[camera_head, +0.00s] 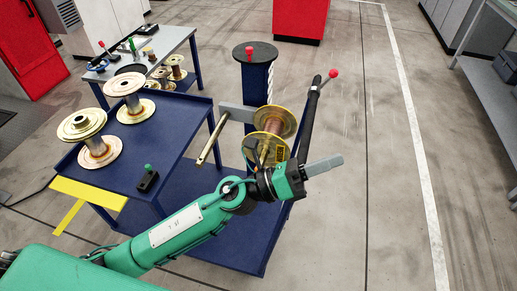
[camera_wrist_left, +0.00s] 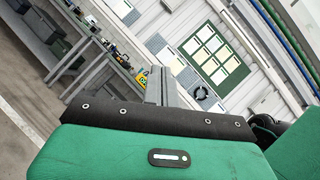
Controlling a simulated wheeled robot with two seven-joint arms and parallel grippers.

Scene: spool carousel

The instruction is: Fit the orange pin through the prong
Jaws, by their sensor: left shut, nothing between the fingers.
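My left gripper (camera_head: 325,165) is shut and empty. Its grey fingers point right, over the floor just right of the carousel, and also show in the left wrist view (camera_wrist_left: 161,86). A bare brass prong (camera_head: 209,143) sticks out from a grey bar (camera_head: 236,113) on the carousel. A gold-flanged spool with copper winding (camera_head: 278,122) is on the carousel to the right, partly behind my left arm; whether a prong runs through it is hidden. I cannot make out the orange pin in either view. My right gripper is not in view.
A blue table (camera_head: 183,110) holds two more spools (camera_head: 98,150) (camera_head: 133,103) and a black block with a green knob (camera_head: 148,180). A black lever with a red ball (camera_head: 333,73) rises close beside my gripper. A red button tops a post (camera_head: 250,53). The floor right is clear.

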